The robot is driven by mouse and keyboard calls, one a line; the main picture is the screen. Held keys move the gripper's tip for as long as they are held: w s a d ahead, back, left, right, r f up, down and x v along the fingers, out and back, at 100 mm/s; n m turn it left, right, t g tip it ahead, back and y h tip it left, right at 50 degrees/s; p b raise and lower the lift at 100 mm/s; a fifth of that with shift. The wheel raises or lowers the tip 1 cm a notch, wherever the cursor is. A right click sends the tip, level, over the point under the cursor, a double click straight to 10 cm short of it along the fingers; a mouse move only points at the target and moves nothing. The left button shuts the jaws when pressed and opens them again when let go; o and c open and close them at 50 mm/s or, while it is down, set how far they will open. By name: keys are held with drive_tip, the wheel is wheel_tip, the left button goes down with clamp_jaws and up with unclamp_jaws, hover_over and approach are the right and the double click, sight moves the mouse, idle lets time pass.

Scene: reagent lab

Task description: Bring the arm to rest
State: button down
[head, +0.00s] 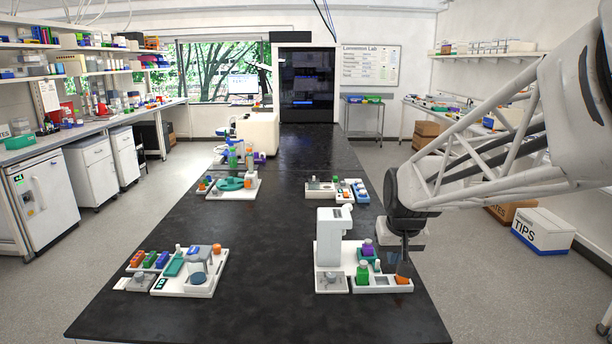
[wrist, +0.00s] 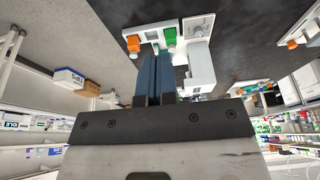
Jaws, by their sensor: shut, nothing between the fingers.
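My gripper (head: 404,264) is at the right front of the black bench (head: 270,240), pointing down near the right end of a white tray (head: 375,289). Its dark fingers also show in the wrist view (wrist: 154,72), side by side, shut and empty. In the head view the fingers partly cover an orange-capped item (head: 402,280) on the tray. In the wrist view the orange item (wrist: 133,43) stands apart from the fingers, to their left. I cannot tell the exact height of the fingertips above the tray.
The tray holds a green-capped bottle (head: 363,272), a purple-capped bottle (head: 368,248) and a tall white instrument (head: 328,238) left of the gripper. Another loaded tray (head: 200,290) is at left front. The bench middle is clear. A TIPS box (head: 543,231) stands on the floor at right.

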drive_tip(key=s, duration=2.6)
drive_tip(key=shift+s+a+g, duration=0.2)
drive_tip(key=shift+a+g, duration=0.2)
